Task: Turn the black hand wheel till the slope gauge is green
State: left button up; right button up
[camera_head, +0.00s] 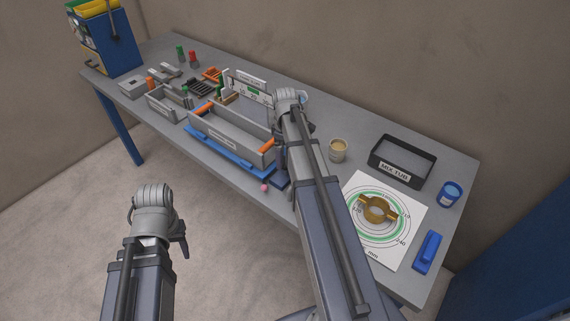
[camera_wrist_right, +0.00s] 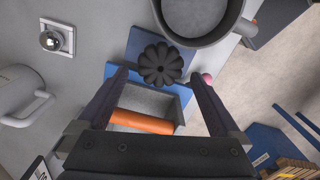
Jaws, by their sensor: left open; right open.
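The black hand wheel (camera_wrist_right: 160,63) is a lobed knob on a blue plate (camera_wrist_right: 145,40) in the right wrist view. My right gripper (camera_wrist_right: 160,76) is open, with its fingers on either side of the wheel and a gap to each. In the head view my right arm hides the wheel; the gripper (camera_head: 283,160) points down at the right end of the grey trough (camera_head: 225,137). A white panel with a green patch (camera_head: 248,88), perhaps the slope gauge, stands behind the trough. My left gripper (camera_head: 181,245) is open and empty in front of the table.
The trough has orange handles, one showing in the wrist view (camera_wrist_right: 140,122). A pink ball (camera_head: 264,188) is by the front edge. A grey round vessel (camera_wrist_right: 205,18) is close to the wheel.

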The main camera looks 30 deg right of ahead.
notch_tip(320, 180, down, 2)
jog(key=shift+b, duration=0.55)
pick_arm(q)
notch_tip(320, 180, down, 2)
pick_arm(e)
jog(key=shift+c, duration=0.2)
jog(key=c, duration=1.3)
